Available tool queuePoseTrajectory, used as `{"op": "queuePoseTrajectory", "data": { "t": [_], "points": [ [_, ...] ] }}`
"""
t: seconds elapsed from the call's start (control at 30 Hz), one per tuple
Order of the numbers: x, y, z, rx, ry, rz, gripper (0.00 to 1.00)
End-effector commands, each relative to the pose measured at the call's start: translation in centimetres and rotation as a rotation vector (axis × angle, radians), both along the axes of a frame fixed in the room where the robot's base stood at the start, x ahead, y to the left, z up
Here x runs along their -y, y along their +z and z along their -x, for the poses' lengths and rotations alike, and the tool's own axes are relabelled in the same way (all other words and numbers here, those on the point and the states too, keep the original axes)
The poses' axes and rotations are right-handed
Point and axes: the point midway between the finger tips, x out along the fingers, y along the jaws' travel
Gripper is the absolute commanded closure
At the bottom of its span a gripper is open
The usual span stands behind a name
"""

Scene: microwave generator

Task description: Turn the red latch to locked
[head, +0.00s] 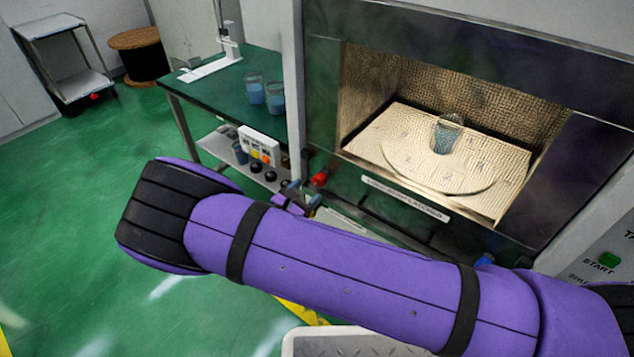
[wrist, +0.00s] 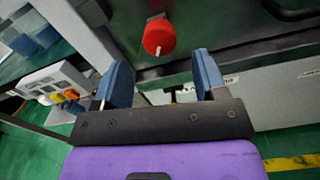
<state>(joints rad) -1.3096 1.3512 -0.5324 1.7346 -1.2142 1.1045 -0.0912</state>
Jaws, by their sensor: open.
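The red latch (head: 320,178) is a round red knob on the dark front of the microwave generator, low at the left of the open cavity. In the wrist view the red latch (wrist: 159,37) has a white mark on its lower edge, pointing down in the picture. My gripper (head: 299,196) is close in front of the knob. In the wrist view my gripper (wrist: 160,80) is open and empty, its two blue fingers apart. The knob appears beyond the fingertips, between them in the picture.
The cavity holds a glass of bluish liquid (head: 447,133) on a round plate (head: 430,170). At the left, a green-topped bench (head: 215,95) carries two beakers. A box with coloured buttons (head: 259,147) is beside the generator. A green START button (head: 609,259) is at the right.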

Motion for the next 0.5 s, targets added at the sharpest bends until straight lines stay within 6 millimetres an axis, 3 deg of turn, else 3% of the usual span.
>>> {"op": "queuePoseTrajectory", "data": {
  "t": [0.2,0.5],
  "points": [
    [2.2,0.0,-2.8,-0.001,-0.001,-0.001,0.34],
    [3.4,0.0,-4.3,-0.001,0.000,-0.001,0.34]
  ]
}}
